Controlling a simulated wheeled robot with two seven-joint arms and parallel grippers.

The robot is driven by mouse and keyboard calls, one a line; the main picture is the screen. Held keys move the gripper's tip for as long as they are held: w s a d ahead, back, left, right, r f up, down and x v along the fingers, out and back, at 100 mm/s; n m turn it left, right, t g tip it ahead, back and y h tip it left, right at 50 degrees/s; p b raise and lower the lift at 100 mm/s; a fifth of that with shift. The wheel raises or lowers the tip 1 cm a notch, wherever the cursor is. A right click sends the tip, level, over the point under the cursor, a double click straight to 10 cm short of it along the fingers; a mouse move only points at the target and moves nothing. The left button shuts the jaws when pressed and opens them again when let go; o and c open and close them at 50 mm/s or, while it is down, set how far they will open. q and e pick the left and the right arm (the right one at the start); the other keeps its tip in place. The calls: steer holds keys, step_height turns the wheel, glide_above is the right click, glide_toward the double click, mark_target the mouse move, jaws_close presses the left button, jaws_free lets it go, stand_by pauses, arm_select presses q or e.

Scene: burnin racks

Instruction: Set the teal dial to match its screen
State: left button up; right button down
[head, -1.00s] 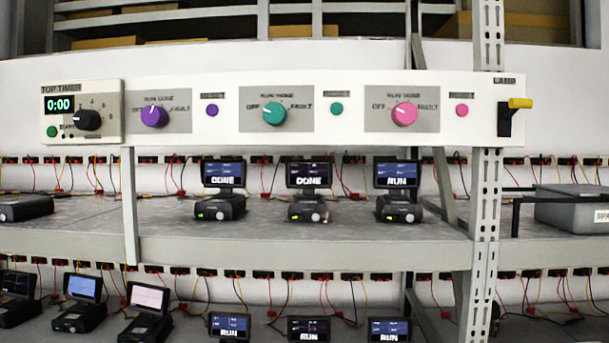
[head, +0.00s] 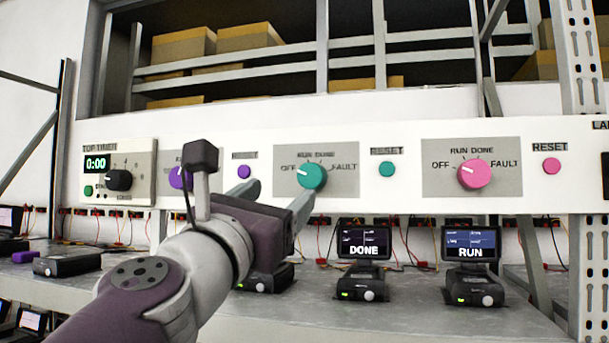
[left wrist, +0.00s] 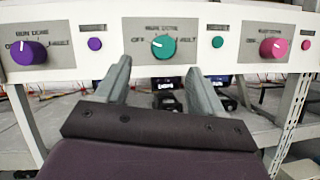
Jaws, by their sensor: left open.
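The teal dial (head: 312,176) is on a grey plate on the white panel, marked OFF, RUN, DONE and FAULT. Its white pointer points left, slightly up, towards OFF. It also shows in the left wrist view (left wrist: 163,47). The middle screen (head: 363,243), below the panel, reads DONE. My left gripper (head: 274,198) is open and empty, its fingers pointing at the panel. In the left wrist view its fingers (left wrist: 158,68) lie just below the dial on either side, apart from it. My right gripper is not in view.
A teal button (head: 386,169) is right of the dial. The purple dial (head: 180,178) is partly hidden by my left arm; the pink dial (head: 474,173) is at the right. The pink-side screen (head: 470,244) reads RUN. A shelf (head: 420,300) with devices lies below the panel.

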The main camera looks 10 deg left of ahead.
mark_target(308, 179)
arm_select(q)
steer(key=x, duration=0.2)
steer(key=p+x, duration=0.1)
steer(key=x, duration=0.5)
steer(key=shift+d+f+p, duration=0.35)
steer(key=shift+d+f, duration=0.05)
steer(key=shift+w+r, duration=0.2)
steer(key=shift+w, duration=0.15)
steer(key=shift+w+a+r, duration=0.1)
steer(key=shift+a+r, duration=0.05)
steer(key=shift+a, duration=0.1)
steer(key=shift+w+d, duration=0.15)
steer(key=shift+d, duration=0.1)
steer(key=shift+c, duration=0.9)
steer(key=shift+w, duration=0.1)
steer(key=c, duration=0.9)
